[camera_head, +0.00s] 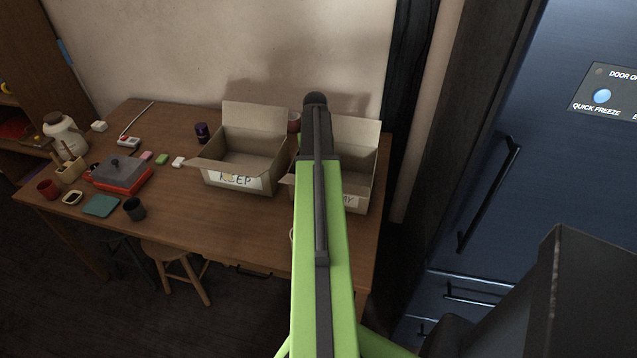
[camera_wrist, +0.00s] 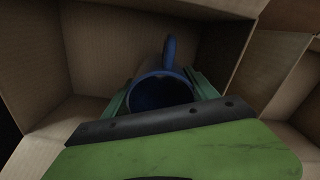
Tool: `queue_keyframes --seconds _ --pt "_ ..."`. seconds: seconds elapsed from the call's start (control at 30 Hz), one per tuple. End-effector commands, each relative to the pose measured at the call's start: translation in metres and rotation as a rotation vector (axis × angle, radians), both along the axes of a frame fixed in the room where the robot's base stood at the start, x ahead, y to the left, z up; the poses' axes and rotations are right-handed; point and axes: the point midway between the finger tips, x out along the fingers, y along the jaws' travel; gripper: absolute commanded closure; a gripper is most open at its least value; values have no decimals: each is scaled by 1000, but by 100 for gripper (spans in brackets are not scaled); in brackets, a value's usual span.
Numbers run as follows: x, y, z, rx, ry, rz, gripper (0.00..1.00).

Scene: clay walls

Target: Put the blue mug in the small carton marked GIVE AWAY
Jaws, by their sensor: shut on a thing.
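In the wrist view my gripper (camera_wrist: 160,92) is shut on the blue mug (camera_wrist: 150,78). The mug's open mouth faces the camera and its handle points up in the picture. Brown carton walls (camera_wrist: 95,50) surround the mug; whether it touches the bottom I cannot tell. In the head view the right-hand carton (camera_head: 361,190) stands open on the table, its label partly covered by my arm, with "AY" showing. My arm reaches over that carton's left side. My gripper and the mug are hidden in the head view.
The open KEEP carton (camera_head: 276,170) stands just left, on the wooden table (camera_head: 235,225). A purple jar (camera_head: 201,132), a red-based box (camera_head: 122,175), a dark cup (camera_head: 134,209) and several small things lie further left. A blue fridge (camera_head: 570,170) stands at right.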

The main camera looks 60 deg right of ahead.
Motion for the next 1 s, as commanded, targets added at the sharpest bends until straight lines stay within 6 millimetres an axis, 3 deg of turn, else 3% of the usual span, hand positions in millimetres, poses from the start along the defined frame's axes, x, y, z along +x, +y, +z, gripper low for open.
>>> queue_keyframes --seconds 0.13,0.33,0.7,0.73,0.9,1.0 --pt "0 0 -6 0 0 -1 89" --pt "-1 0 -40 0 0 -1 89" --pt "-1 -1 -40 0 0 -2 89" --pt "-1 -1 -40 0 0 -2 32" --pt "-1 -1 -39 0 0 -2 12" --pt "-1 -1 -39 0 0 -2 12"
